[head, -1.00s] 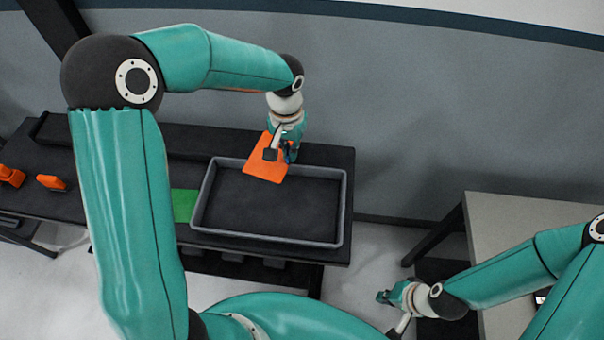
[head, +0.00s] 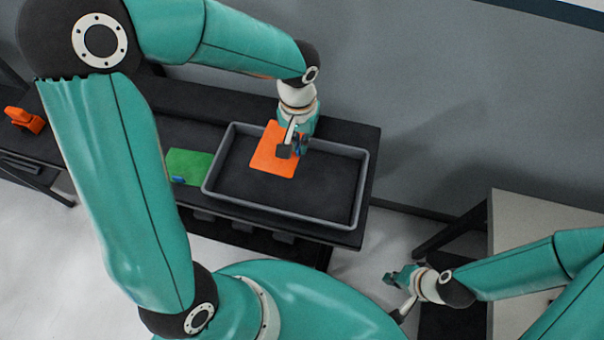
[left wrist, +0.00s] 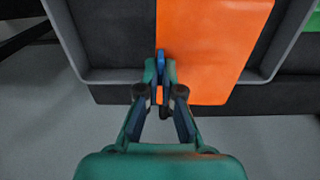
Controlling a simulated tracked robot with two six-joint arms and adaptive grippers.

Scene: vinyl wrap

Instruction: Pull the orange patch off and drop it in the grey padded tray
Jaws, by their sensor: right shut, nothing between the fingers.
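The orange patch (head: 270,157) is a flat sheet over the back-left part of the grey padded tray (head: 262,203). My left gripper (head: 290,148) is shut at the patch's edge, on what looks like a small blue tab (left wrist: 160,58). In the left wrist view the fingers (left wrist: 162,75) are close together, and the orange patch (left wrist: 205,45) lies across the tray's rim. It appears held above the tray, but its exact height cannot be told. My right gripper (head: 395,276) is shut and empty, low at the right, away from the tray.
A green patch (head: 188,166) with a blue tab lies on the dark bench left of the tray. An orange tool-like object (head: 25,120) sits at the bench's far left. A pale table (head: 535,215) stands at the right. Most of the tray floor is bare.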

